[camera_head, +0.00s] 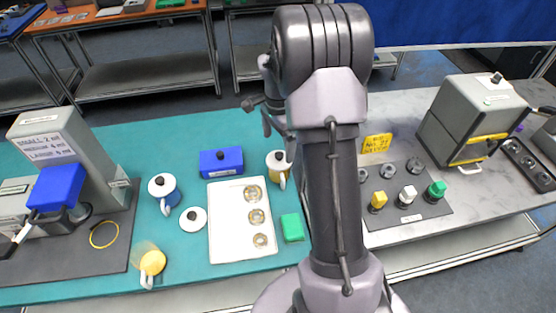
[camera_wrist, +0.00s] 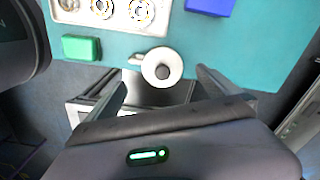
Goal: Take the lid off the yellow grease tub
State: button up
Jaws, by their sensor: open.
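The yellow grease tub (camera_head: 272,172) stands on the teal table, right of the white tray. It wears a white round lid (camera_wrist: 151,66) with a dark knob (camera_wrist: 162,72); a pale handle sticks out at its side. In the wrist view the lid hides most of the tub. My gripper (camera_wrist: 160,85) is open, its two fingers spread wide on either side of the lid, with nothing held. Most of my gripper is hidden behind my arm in the head view.
A white tray (camera_head: 226,243) with three round fittings, a green block (camera_head: 292,227) and a blue box (camera_head: 221,162) are near the tub. A blue tub (camera_head: 172,196), a loose white lid (camera_head: 193,219) and a yellow-topped cup (camera_head: 152,262) are further left.

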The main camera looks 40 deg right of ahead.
aim_at(279, 154)
jog(key=shift+f, duration=0.85)
jog(key=f, duration=0.1)
jog(key=f+b, duration=0.1)
jog(key=f, duration=0.3)
jog(key=shift+w+d, duration=0.2)
jog(key=shift+d, duration=0.15)
jog(key=shift+r, duration=0.15)
jog(key=shift+c, duration=0.7)
jog(key=c, duration=1.3)
jog(key=shift+o, duration=0.2)
jog(key=shift+r, duration=0.55)
notch_tip(279, 154, up, 3)
jog(key=shift+f+p, duration=0.2)
jog(key=shift+p, duration=0.2)
jog(key=s+a+r, duration=0.1)
jog(key=s+a, duration=0.9)
jog(key=a, duration=0.2)
jog(key=shift+s+a+r, duration=0.15)
jog(key=shift+a, duration=0.1)
